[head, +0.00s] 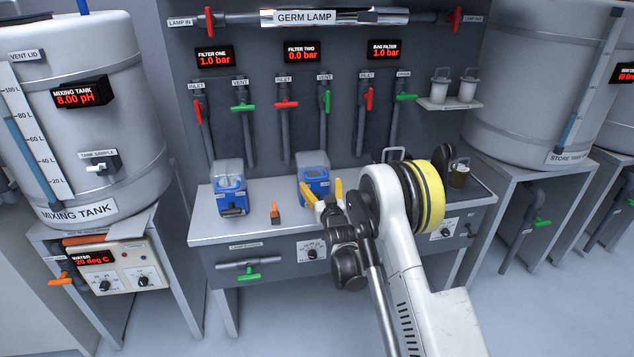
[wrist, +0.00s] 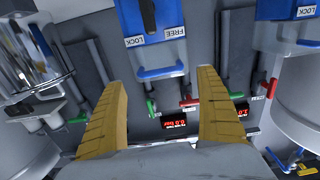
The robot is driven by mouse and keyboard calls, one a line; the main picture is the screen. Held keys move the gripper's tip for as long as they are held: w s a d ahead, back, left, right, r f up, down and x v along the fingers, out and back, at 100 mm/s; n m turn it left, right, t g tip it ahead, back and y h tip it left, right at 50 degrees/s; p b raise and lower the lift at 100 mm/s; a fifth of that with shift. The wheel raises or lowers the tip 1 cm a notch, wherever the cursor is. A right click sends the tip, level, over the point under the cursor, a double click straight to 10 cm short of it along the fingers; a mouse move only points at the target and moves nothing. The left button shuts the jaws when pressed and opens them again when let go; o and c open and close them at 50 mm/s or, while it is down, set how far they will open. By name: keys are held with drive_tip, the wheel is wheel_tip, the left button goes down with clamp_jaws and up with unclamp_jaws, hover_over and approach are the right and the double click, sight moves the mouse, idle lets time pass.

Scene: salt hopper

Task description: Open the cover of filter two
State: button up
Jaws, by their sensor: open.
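Filter two (head: 312,172) is a blue housing with a clear upper part, standing on the bench below the filter two display (head: 303,51), which reads 0.0 bar. Which label the lever points to is unclear. My gripper (head: 324,184) is open and empty in front of filter two. In the wrist view its yellow fingers (wrist: 162,80) appear either side of the handle; contact is not visible.
Filter one (head: 229,188) stands to the left on the bench. A small orange-tipped object (head: 275,212) lies between them. Red inlet lever (head: 287,104) and green vent lever (head: 326,102) are on the wall behind. A dark tray (head: 470,183) with a jar is right of my arm.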

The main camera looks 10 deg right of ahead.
sight(318, 178)
drive_tip(key=shift+w+b, duration=0.55)
drive_tip(key=shift+w, duration=1.8)
